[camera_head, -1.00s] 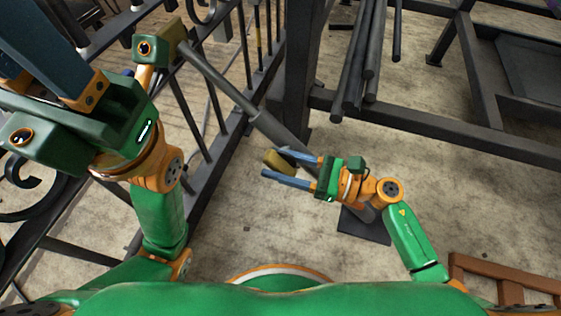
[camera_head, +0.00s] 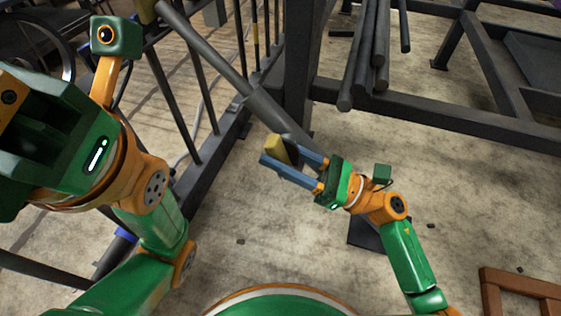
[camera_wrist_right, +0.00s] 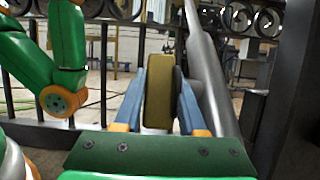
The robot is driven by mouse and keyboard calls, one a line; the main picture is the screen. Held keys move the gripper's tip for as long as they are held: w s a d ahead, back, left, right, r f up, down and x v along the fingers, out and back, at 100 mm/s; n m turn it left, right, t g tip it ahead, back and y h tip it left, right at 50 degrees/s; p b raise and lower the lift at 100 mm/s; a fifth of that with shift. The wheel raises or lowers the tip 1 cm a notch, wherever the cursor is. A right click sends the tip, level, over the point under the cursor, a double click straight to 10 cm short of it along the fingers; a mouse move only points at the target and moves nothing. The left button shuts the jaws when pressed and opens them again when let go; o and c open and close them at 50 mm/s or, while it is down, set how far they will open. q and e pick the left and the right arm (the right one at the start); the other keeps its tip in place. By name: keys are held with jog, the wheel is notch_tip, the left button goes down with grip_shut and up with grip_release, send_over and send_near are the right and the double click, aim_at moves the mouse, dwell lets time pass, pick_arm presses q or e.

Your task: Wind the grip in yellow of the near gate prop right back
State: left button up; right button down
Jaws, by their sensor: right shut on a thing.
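The near gate prop is a slanting grey tube (camera_head: 205,55) running from the upper left down to a dark post. Its yellow grip (camera_head: 279,151) is a flat block near the tube's lower end. My right gripper (camera_head: 278,152) is shut on it, with one blue finger on each side. In the right wrist view the yellow grip (camera_wrist_right: 157,95) stands upright between the blue fingers, with the tube (camera_wrist_right: 208,75) just right of it. My left gripper's dark green body (camera_head: 45,145) is at the left edge; its fingers are out of frame.
A dark barred gate (camera_head: 213,135) stands at left, close to my left arm. A dark post (camera_head: 298,60) and a frame beam (camera_head: 440,125) stand beyond my right gripper. Several grey pipes (camera_head: 362,55) lie above the beam. A brown wooden frame (camera_head: 520,285) lies at lower right.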

jog(key=c, duration=0.8)
grip_release()
jog(key=shift+o, duration=0.2)
jog(key=p+v, duration=0.1)
jog(key=v, duration=0.6)
